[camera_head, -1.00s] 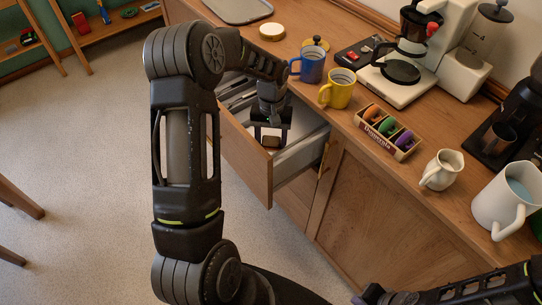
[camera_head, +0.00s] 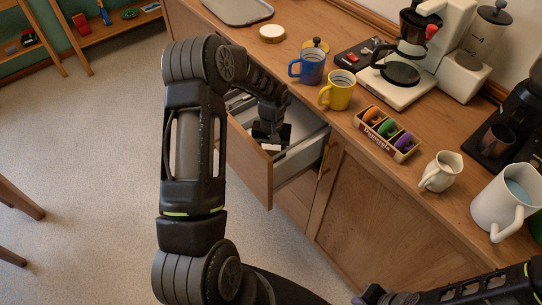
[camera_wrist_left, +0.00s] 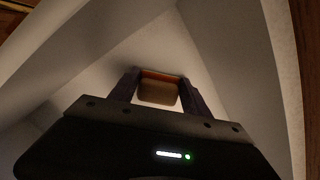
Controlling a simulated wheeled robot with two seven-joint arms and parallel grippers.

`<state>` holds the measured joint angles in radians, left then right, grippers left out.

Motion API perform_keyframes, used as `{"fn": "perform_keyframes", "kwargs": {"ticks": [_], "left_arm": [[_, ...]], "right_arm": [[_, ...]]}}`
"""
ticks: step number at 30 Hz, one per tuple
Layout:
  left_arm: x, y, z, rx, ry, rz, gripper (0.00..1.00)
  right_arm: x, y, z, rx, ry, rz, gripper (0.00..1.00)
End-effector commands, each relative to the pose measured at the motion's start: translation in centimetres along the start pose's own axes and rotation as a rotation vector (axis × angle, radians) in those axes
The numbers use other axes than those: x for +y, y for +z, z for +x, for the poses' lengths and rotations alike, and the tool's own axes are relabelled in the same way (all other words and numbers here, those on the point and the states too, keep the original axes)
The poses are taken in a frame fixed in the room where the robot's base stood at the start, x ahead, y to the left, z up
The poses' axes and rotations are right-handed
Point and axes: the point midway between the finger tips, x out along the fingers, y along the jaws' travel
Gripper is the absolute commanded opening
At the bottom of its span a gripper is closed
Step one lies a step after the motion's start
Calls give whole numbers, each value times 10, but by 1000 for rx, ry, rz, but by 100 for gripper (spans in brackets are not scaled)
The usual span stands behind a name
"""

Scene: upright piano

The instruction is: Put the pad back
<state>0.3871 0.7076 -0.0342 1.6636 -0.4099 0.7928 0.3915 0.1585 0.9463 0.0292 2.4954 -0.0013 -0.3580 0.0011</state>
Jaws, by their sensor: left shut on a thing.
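My left gripper (camera_head: 268,138) reaches down into the open drawer (camera_head: 248,165) below the counter. In the left wrist view its two fingers (camera_wrist_left: 158,84) are shut on a small tan pad (camera_wrist_left: 158,93) with an orange-red edge. Pale drawer walls and floor surround the pad there; whether it touches the floor I cannot tell. In the head view the pad is small and mostly hidden by the gripper. My right gripper (camera_head: 376,296) is at the bottom edge of the head view, low at right; its finger opening cannot be made out.
On the counter above stand a blue mug (camera_head: 308,66), a yellow mug (camera_head: 338,90), a box of coloured items (camera_head: 387,133), a small cream jug (camera_head: 441,171), a large white pitcher (camera_head: 505,200) and a coffee machine (camera_head: 408,70).

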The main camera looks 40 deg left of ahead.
Motion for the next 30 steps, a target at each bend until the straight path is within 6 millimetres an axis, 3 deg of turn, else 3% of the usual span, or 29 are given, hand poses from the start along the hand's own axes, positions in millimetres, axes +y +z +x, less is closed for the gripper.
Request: {"fn": "perform_keyframes", "kwargs": {"ticks": [6,7,14,23,30], "left_arm": [[0,0,5,0,0,0,23],[0,0,3,0,0,0,58],[0,0,3,-1,0,0,77],[0,0,1,0,0,0,77],[0,-1,-21,3,0,0,77]], "right_arm": [[2,0,4,0,0,0,0],[1,0,3,0,0,0,0],[1,0,2,0,0,0,0],[0,0,1,0,0,0,0],[0,0,1,0,0,0,0]]}}
